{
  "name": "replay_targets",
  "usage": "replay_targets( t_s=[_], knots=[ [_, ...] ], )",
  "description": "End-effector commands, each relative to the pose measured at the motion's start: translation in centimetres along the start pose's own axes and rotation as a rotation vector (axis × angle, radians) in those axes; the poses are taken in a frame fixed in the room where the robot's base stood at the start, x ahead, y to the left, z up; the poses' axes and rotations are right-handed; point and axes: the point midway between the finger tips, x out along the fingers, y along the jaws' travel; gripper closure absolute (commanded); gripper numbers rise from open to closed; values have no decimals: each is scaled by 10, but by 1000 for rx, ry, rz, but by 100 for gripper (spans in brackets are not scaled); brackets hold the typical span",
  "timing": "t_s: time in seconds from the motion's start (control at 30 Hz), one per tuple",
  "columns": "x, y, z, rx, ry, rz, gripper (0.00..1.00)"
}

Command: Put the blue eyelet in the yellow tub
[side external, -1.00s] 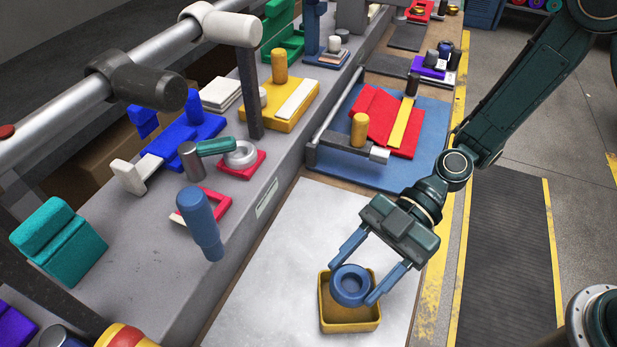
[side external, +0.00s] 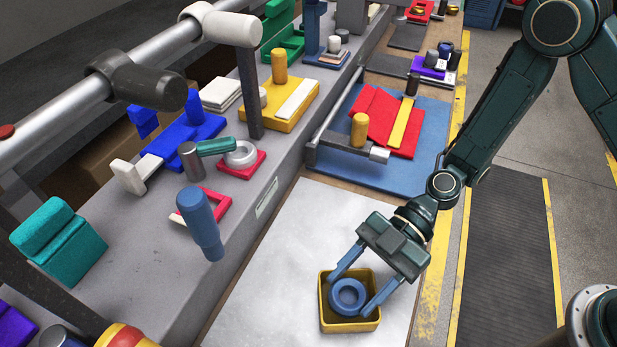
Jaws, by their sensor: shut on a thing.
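The blue eyelet (side external: 347,283) is a thick ring with a hole in its middle. The yellow tub (side external: 351,326) is a square open container on the pale work surface. My gripper (side external: 347,297) points down at the tub, its two blue fingers on either side of the eyelet. It is shut on the eyelet. The eyelet shows inside the outline of the tub's rim, at the tub's mouth. Whether it touches the tub floor is hidden.
The pale sheet (side external: 290,260) around the tub is clear. A grey raised ledge (side external: 130,290) with several coloured parts runs along the left. A blue mat (side external: 425,140) with red felt (side external: 375,113) lies beyond. A dark floor mat (side external: 510,240) is at the right.

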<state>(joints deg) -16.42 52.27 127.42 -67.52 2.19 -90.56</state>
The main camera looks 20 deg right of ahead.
Motion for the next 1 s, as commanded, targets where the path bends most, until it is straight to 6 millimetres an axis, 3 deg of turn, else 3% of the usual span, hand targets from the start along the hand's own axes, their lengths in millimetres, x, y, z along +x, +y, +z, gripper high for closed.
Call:
replay_targets(
  t_s=[0.87, 0.9, 0.97, 1.0],
  knots=[
    [6, 0, 14, 3, -6, 0, 83],
    [6, 0, 14, 3, -6, 0, 38],
    [6, 0, 14, 2, -6, 0, 28],
    [6, 0, 14, 2, -6, 0, 27]
  ],
)
